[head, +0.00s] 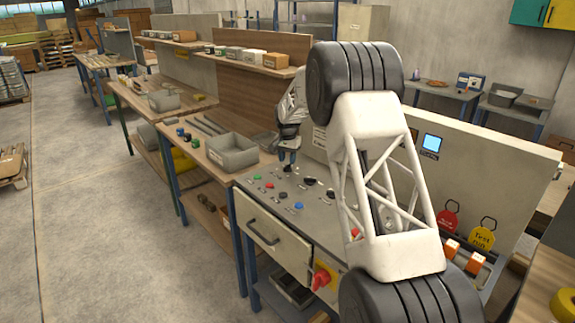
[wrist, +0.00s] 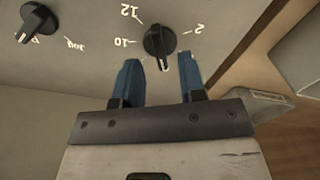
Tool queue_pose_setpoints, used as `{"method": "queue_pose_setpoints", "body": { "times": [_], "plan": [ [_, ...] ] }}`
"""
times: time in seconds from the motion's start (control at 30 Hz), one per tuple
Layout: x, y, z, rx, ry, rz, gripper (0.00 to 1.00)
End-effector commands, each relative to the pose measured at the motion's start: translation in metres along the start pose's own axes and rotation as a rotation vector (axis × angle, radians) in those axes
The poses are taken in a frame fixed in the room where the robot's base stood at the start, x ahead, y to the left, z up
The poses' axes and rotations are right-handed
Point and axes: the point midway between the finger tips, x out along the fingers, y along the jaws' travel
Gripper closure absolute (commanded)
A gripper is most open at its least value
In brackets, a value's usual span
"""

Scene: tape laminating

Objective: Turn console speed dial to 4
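The dial (wrist: 160,42) is a black round knob with a white pointer mark. In the wrist view it is on the grey console top (wrist: 85,60), among printed numbers including 12, 10 and 2. Its white mark is on the side towards my gripper; the number there is not visible. My gripper (wrist: 160,62) is open, its two blue fingers apart and empty, with tips just short of the knob, one on each side. In the head view my gripper (head: 288,160) is low over the console's far left corner; I cannot tell the knob clearly there.
A second black knob (wrist: 38,22) is to the left in the wrist view. In the head view, coloured buttons and knobs cover the console top (head: 262,203). A grey bin (head: 232,152) is on the bench beside it. A lit screen (head: 431,143) is on the back panel.

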Motion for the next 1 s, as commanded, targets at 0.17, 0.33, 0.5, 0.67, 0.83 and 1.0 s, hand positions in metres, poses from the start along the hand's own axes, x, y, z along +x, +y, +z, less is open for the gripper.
{"method": "queue_pose_setpoints", "body": {
  "times": [0.17,0.33,0.5,0.67,0.83,1.0],
  "plan": [
    [0.019,0.0,0.0,0.0,-0.002,0.001,0.63],
    [0.027,0.0,0.0,0.0,-0.001,0.001,0.63],
    [0.028,0.0,0.0,0.0,-0.001,0.0,0.63],
    [0.028,0.0,0.0,0.0,-0.001,0.001,0.66],
    [0.028,0.0,0.0,0.0,-0.001,0.001,0.92],
    [0.028,0.0,0.0,0.0,-0.001,0.001,1.0]
  ]
}}
